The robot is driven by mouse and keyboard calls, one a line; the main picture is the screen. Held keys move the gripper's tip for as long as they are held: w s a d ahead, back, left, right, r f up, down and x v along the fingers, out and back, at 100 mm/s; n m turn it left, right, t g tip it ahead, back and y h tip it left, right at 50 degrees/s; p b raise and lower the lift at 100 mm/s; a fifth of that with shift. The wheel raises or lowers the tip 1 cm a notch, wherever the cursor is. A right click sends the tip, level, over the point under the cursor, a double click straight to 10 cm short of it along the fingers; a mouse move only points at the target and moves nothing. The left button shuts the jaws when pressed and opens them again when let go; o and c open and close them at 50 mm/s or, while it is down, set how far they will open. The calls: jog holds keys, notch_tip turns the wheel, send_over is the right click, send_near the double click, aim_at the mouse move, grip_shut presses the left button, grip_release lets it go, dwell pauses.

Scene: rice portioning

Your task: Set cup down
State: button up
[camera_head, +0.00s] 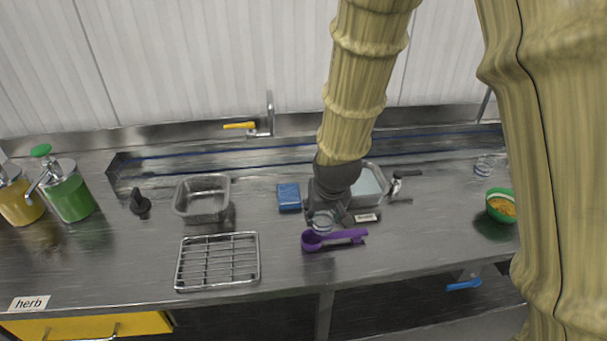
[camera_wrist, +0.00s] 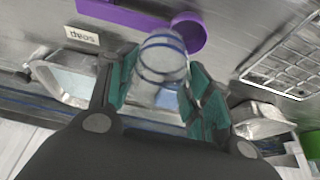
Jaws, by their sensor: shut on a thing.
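My gripper (camera_wrist: 160,95) is shut on a clear cup (camera_wrist: 162,58) with blue bands, its green-lined fingers on both sides of it. In the head view the cup (camera_head: 322,221) shows just below my gripper (camera_head: 322,208), over the counter (camera_head: 290,262) and close behind a purple scoop (camera_head: 335,238). The purple scoop also shows beyond the cup in the wrist view (camera_wrist: 188,30). I cannot tell whether the cup's base touches the counter. Another clear cup (camera_head: 484,165) stands at the back right.
A blue sponge-like block (camera_head: 288,196) and a metal container (camera_head: 368,188) flank my gripper. A wire rack (camera_head: 218,262) and an empty metal container (camera_head: 203,200) are to the left. Bare counter lies right of the scoop.

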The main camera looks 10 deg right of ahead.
jog(key=shift+w+r, duration=0.15)
jog(key=shift+w, duration=0.2)
jog(key=shift+w+d+f+p, duration=0.1)
jog(key=shift+w+f+p, duration=0.9)
jog(key=shift+w, duration=1.65)
jog(key=shift+w+d+f+p, duration=0.1)
jog(key=shift+w+f+p, duration=0.35)
jog(key=shift+w+p, duration=1.6)
jog(key=shift+w+d+f+p, duration=0.1)
jog(key=shift+w+f+p, duration=0.6)
jog(key=shift+w, duration=2.55)
jog(key=shift+f, duration=0.35)
jog(key=shift+f, duration=0.2)
jog(key=o, duration=0.9)
jog(key=shift+o, duration=0.2)
jog(key=shift+r, duration=0.1)
jog(key=shift+r, duration=0.2)
